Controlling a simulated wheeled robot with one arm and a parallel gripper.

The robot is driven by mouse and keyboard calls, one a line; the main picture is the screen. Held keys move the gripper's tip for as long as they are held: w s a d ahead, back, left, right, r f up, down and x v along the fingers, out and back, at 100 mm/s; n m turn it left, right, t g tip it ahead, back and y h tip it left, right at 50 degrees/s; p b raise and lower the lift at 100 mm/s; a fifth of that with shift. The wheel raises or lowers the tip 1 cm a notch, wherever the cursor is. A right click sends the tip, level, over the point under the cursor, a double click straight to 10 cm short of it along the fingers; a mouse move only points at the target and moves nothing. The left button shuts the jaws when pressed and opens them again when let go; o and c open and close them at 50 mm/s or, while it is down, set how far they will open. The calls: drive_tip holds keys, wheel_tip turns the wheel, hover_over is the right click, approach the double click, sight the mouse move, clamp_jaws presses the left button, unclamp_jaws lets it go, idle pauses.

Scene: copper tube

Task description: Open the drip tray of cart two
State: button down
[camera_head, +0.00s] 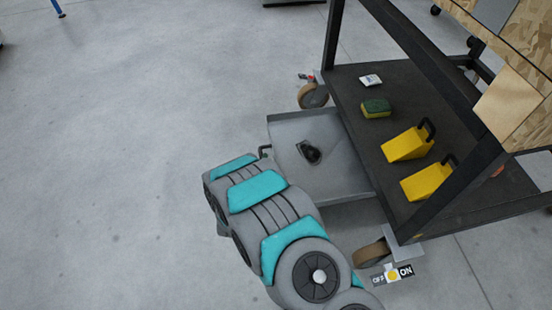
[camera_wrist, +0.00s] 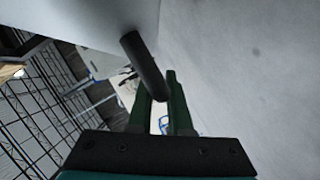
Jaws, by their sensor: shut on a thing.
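The drip tray (camera_head: 345,172) is a grey, shallow tray that sticks out to the left from under the cart's lower shelf. Its dark handle (camera_head: 264,150) shows at its left edge, partly hidden by my arm. In the wrist view the handle is a dark round bar (camera_wrist: 141,58) coming down from the pale tray front (camera_wrist: 98,22). My gripper (camera_wrist: 160,86) is shut on the lower end of this bar, with its two dark green fingers on either side. In the head view my arm hides my gripper.
The cart (camera_head: 340,100) has a dark lower shelf with two yellow wedges (camera_head: 408,145) (camera_head: 427,181), a sponge (camera_head: 376,108) and a small white packet (camera_head: 371,80). A black object (camera_head: 309,152) lies in the tray. Casters (camera_head: 313,95) (camera_head: 371,254) flank the tray. The floor to the left is clear.

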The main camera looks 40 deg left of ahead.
drive_tip(key=shift+s+a, duration=0.4)
drive_tip(key=shift+s, duration=0.05)
drive_tip(key=c, duration=0.8)
unclamp_jaws()
drive_tip(key=shift+c, duration=0.2)
drive_tip(key=v, duration=0.7)
drive_tip(key=shift+s+d+p, duration=0.25)
drive_tip(key=shift+s+p, duration=0.05)
drive_tip(key=shift+p, duration=0.1)
